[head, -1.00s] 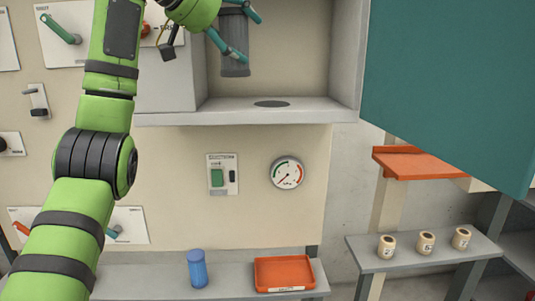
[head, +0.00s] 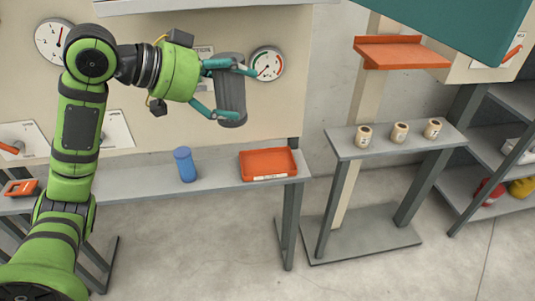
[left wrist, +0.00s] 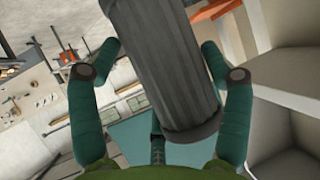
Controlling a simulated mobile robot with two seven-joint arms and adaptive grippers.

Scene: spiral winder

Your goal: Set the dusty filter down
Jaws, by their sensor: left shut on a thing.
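The dusty filter (head: 231,92) is a dark grey ribbed cylinder. My left gripper (head: 226,90), with teal fingers, is shut on it and holds it nearly upright in the air, in front of the panel and above the grey bench. In the left wrist view the filter (left wrist: 165,65) stands between the two fingers. An orange tray (head: 268,163) lies on the bench, below and to the right of the filter. A blue cylinder (head: 185,164) stands on the bench left of the tray. My right gripper is not in view.
The grey bench (head: 220,177) has bare room between the blue cylinder and the tray. A gauge (head: 267,64) is just right of the filter. A stand with small labelled rolls (head: 399,132) and an orange shelf (head: 400,52) is at right. A teal panel (head: 470,25) hangs at top right.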

